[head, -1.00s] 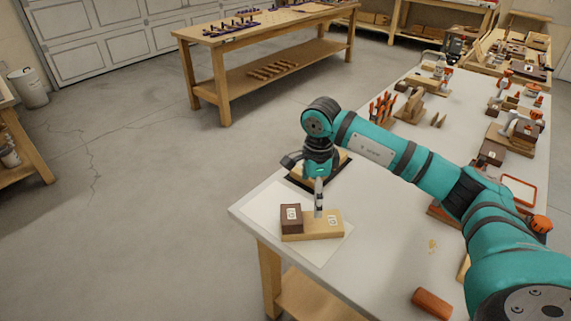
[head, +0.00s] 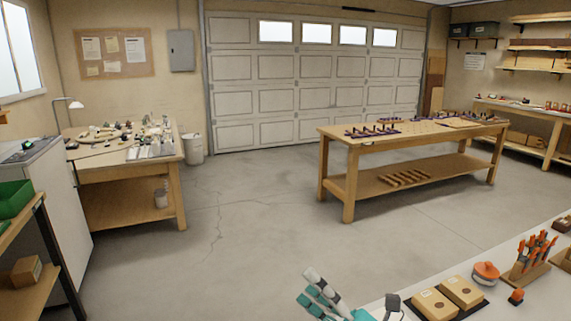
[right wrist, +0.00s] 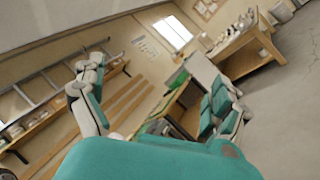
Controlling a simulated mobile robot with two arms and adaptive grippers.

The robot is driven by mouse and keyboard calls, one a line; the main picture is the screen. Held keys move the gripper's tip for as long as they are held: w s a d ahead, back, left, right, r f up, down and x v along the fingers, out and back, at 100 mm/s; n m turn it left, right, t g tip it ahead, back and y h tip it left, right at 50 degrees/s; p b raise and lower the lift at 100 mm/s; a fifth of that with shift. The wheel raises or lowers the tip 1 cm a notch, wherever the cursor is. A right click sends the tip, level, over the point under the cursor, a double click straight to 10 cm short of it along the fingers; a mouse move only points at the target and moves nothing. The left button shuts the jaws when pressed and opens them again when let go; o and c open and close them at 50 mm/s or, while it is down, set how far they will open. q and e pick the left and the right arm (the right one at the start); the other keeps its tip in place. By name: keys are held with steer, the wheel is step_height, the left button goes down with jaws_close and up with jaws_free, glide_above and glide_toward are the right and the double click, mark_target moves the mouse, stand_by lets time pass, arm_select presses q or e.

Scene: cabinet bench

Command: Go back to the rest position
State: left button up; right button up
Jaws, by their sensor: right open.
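My right gripper (head: 352,288) shows at the bottom edge of the head view, cut off by the frame, left of the white bench top. In the right wrist view its two teal and pale fingers (right wrist: 158,75) stand wide apart with nothing between them. It is open and empty. My left gripper is in no view.
The white bench (head: 530,285) fills the lower right corner, with two light wooden blocks on a dark mat (head: 462,312), an orange-topped item (head: 485,272) and a rack of orange-handled tools (head: 530,258). A wooden table (head: 415,143) stands beyond. The middle floor is clear.

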steer(key=d+f+m+t+h, duration=0.6)
steer(key=d+m+h, duration=0.7)
steer(key=m, duration=0.6)
steer(key=s+d+f+m+g+h, duration=0.35)
steer(key=f+m+g+h, duration=0.2)
steer(key=f, duration=0.55)
steer(key=s+f+m+g+y, duration=0.1)
steer(key=s+f+m+g, duration=0.2)
steer(key=s+f+g, duration=0.6)
steer(key=s+f+m+g+y, duration=0.1)
steer(key=s+f+m+g, duration=0.2)
steer(key=s, duration=0.9)
step_height(320, 180, down, 26)
steer(key=s, duration=0.2)
steer(key=s+d+f+g, duration=0.1)
steer(key=s+d+f, duration=0.1)
steer(key=s+f, duration=1.4)
steer(key=shift+d+f, duration=0.2)
steer(key=shift+d, duration=0.05)
